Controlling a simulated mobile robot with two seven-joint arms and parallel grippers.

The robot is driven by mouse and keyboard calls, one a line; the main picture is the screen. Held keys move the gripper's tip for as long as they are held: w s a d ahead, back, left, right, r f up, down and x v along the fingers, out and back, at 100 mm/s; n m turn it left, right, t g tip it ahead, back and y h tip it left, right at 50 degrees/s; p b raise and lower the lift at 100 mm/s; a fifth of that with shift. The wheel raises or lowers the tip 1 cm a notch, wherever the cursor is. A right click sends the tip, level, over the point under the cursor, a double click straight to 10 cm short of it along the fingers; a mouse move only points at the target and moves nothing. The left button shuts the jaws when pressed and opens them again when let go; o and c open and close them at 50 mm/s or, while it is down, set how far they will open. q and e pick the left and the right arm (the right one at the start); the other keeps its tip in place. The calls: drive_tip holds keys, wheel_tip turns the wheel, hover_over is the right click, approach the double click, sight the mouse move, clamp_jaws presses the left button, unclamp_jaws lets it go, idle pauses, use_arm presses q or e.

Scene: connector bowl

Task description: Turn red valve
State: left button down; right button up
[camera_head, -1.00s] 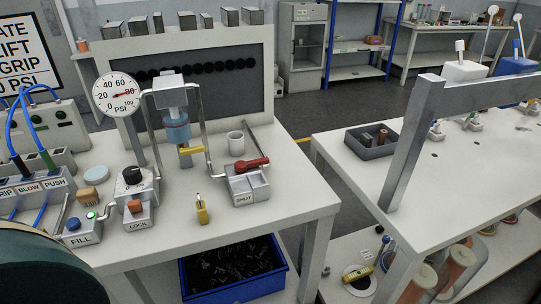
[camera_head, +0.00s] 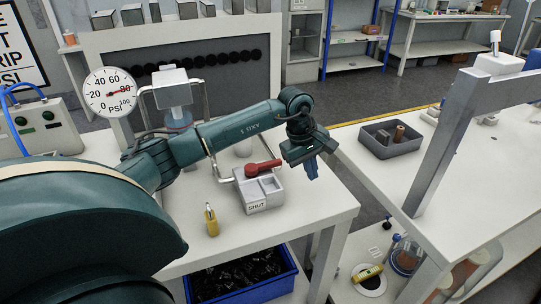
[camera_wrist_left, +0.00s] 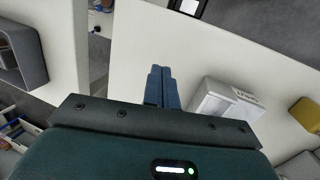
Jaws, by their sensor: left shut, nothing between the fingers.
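The red valve handle (camera_head: 263,168) sits on a white block labelled SHUT (camera_head: 262,196) on the near workbench. The handle lies along the top of the block. The block also shows in the left wrist view (camera_wrist_left: 212,98), right of the fingers, with the handle not clearly visible there. My left gripper (camera_head: 312,170) hangs fingers-down to the right of the valve, over the bench's right edge, apart from the handle. Its blue fingers (camera_wrist_left: 160,86) are together and empty. My left arm hides part of the bench behind it. My right gripper is not in view.
A pressure gauge (camera_head: 109,92) stands at the left. A yellow item (camera_head: 211,219) stands on the bench left of the valve. A blue crate (camera_head: 245,283) is below the bench. A grey bin (camera_head: 391,141) is on the right table, across a floor gap.

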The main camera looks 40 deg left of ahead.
sight(263, 167)
use_arm(q)
drive_tip(key=a+r+y, duration=0.3)
drive_tip(key=a+r, duration=0.1)
drive_tip(key=a, duration=0.3)
drive_tip(key=a+r+y, duration=0.2)
drive_tip(key=a+r, duration=0.2)
drive_tip(key=a, duration=0.3)
drive_tip(key=shift+m, duration=0.3)
drive_tip(key=x, duration=0.6)
drive_tip(key=p+x, duration=0.1)
drive_tip(key=x, duration=0.2)
drive_tip(key=shift+s+a+f, duration=0.15)
drive_tip(key=shift+s+f, duration=0.1)
drive_tip(key=shift+f, duration=0.1)
drive_tip(key=d+p, duration=0.1)
drive_tip(key=s+d, duration=0.1)
drive_tip(key=shift+s+d+p, duration=0.15)
drive_tip(key=shift+d+p, duration=0.15)
drive_tip(key=shift+p, duration=0.05)
drive_tip(key=shift+s+d+f, duration=0.1)
drive_tip(key=shift+s+d, duration=0.1)
drive_tip(key=shift+d, duration=0.2)
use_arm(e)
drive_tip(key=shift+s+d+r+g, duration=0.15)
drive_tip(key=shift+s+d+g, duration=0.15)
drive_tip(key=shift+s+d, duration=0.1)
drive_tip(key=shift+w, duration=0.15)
use_arm(q)
drive_tip(key=shift+w+f, duration=0.1)
